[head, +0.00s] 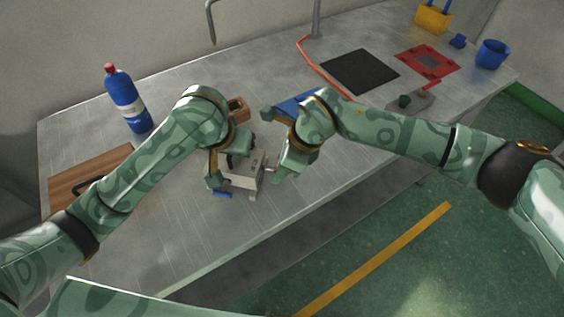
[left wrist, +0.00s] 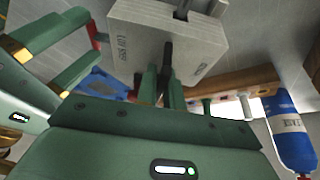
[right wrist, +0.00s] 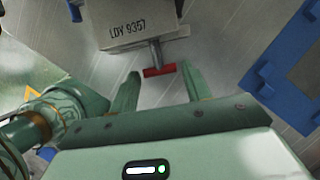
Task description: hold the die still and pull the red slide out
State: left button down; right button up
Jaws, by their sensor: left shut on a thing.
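The die (head: 243,178) is a grey metal block on the bench in the head view, partly covered by my left arm. Its lettered side shows in the left wrist view (left wrist: 165,35) and the right wrist view (right wrist: 140,25). My left gripper (left wrist: 166,72) is shut on a dark upright part of the die. The red slide (right wrist: 160,71) has a red crossbar on a grey rod that sticks out of the die's side. My right gripper (right wrist: 160,82) is open, with the crossbar between its fingertips and gaps on both sides. I cannot make out the crossbar in the head view.
A blue tray (head: 297,103) lies behind my right gripper. A blue bottle (head: 126,103) and a wooden board (head: 90,178) are at the left. A black mat (head: 358,70), a red frame (head: 428,62) and a blue mug (head: 491,54) are at the right. The bench in front is clear.

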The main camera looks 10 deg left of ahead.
pick_arm(q)
jog(key=shift+r, duration=0.1)
pick_arm(e)
jog(key=shift+d, duration=1.4)
jog(key=o, duration=1.4)
jog(key=shift+a, duration=0.1)
jog(key=v, duration=1.2)
pick_arm(q)
jog(key=c, duration=1.5)
grip_release()
jog(key=shift+o, duration=0.2)
